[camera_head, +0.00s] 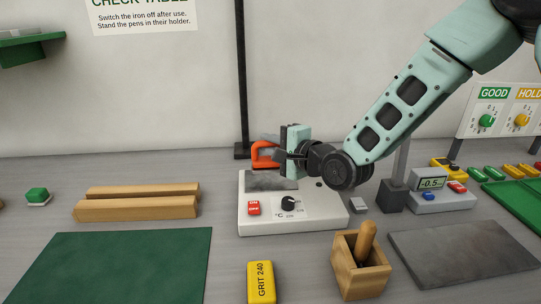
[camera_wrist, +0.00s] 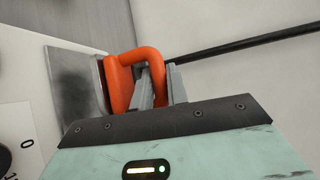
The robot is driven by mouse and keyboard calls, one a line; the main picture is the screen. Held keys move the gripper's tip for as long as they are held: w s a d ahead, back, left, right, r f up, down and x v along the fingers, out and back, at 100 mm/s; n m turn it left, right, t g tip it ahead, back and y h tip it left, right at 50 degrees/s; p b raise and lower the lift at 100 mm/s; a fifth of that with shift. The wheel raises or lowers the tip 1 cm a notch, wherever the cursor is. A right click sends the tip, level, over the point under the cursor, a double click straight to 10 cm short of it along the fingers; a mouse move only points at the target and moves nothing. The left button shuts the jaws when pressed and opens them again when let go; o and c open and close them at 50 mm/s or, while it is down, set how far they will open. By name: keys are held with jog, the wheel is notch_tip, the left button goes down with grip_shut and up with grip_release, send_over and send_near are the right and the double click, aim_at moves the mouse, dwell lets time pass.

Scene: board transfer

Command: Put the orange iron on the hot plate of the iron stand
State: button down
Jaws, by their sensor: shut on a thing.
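The orange iron (camera_head: 262,155) has a looped orange handle and is at the back of the iron stand. My gripper (camera_head: 287,157) is shut on its handle; the wrist view shows the iron (camera_wrist: 119,84) with its loop between my fingers (camera_wrist: 158,86). The iron stand (camera_head: 290,220) is a white box with a dial and a red switch. Its grey hot plate (camera_head: 268,181) is on top at the left, and it also shows in the wrist view (camera_wrist: 75,85). The iron is over or at the plate's back edge; I cannot tell whether they touch.
Wooden bars (camera_head: 138,208) and a green mat (camera_head: 125,265) lie left. A yellow grit block (camera_head: 261,283), a wooden holder (camera_head: 360,268) with a wooden-handled tool, and a grey slab (camera_head: 462,253) are in front. A dark post (camera_head: 242,80) stands behind the stand.

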jog(key=shift+f, duration=1.4)
jog(key=shift+f, duration=0.1)
jog(key=c, duration=1.4)
grip_release()
jog(key=shift+f, duration=0.1)
